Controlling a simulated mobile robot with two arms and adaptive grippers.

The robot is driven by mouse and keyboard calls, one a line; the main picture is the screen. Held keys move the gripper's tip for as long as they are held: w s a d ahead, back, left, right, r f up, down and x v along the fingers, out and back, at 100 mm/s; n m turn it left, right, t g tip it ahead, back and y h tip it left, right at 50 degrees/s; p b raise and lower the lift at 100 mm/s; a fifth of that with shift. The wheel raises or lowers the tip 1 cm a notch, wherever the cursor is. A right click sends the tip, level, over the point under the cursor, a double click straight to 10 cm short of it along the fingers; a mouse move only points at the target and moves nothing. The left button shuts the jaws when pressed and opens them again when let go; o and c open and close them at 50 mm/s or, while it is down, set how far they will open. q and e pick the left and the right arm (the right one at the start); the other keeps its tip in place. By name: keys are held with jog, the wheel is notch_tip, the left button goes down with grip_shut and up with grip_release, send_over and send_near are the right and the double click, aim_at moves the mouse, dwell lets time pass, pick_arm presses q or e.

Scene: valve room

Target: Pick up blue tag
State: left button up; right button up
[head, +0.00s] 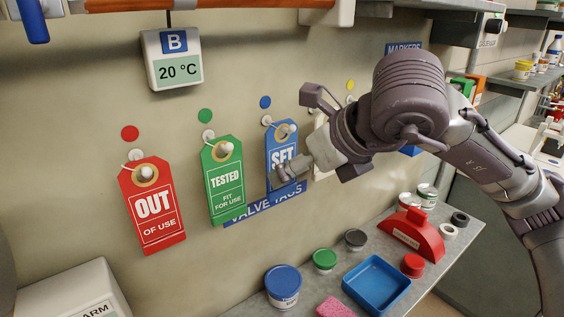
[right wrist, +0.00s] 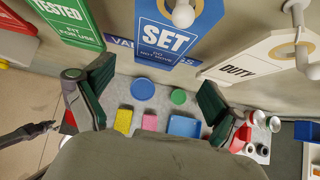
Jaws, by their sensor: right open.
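The blue tag (head: 281,140), lettered SET, hangs by a loop from a peg on the wall, between the green TESTED tag (head: 224,178) and a pale tag mostly hidden behind my right arm. My right gripper (head: 291,172) is at the blue tag's lower part and covers some of it. In the right wrist view the blue tag (right wrist: 166,38) hangs ahead, between the two spread fingers of my open, empty right gripper (right wrist: 153,88). I cannot tell whether a finger touches it.
A red OUT tag (head: 153,205) hangs at the left. The pale DUTY tag (right wrist: 262,55) is close on the right in the wrist view. Below, a shelf holds a blue tray (head: 376,286), a blue-lidded jar (head: 283,285), and a red holder (head: 412,234). A temperature box (head: 174,59) is above.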

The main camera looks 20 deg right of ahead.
aim_at(284, 188)
jog(key=p+x, duration=0.1)
jog(key=x, duration=0.1)
jog(key=p+x, duration=0.2)
jog(key=x, duration=0.1)
jog(key=shift+w+a+f, duration=0.1)
jog(key=shift+w+a, duration=0.2)
jog(key=shift+a, duration=0.05)
jog(key=shift+w+a+f, duration=0.1)
jog(key=shift+w+f, duration=0.25)
jog(key=shift+f, duration=0.05)
jog(key=shift+c, duration=0.2)
pick_arm(q)
jog(key=r, duration=0.1)
jog(key=w+r, duration=0.1)
jog(key=r, duration=0.1)
jog(key=shift+w+r, duration=0.3)
jog(key=shift+w, duration=0.05)
pick_arm(e)
jog(key=shift+s, duration=0.1)
jog(key=c, duration=0.9)
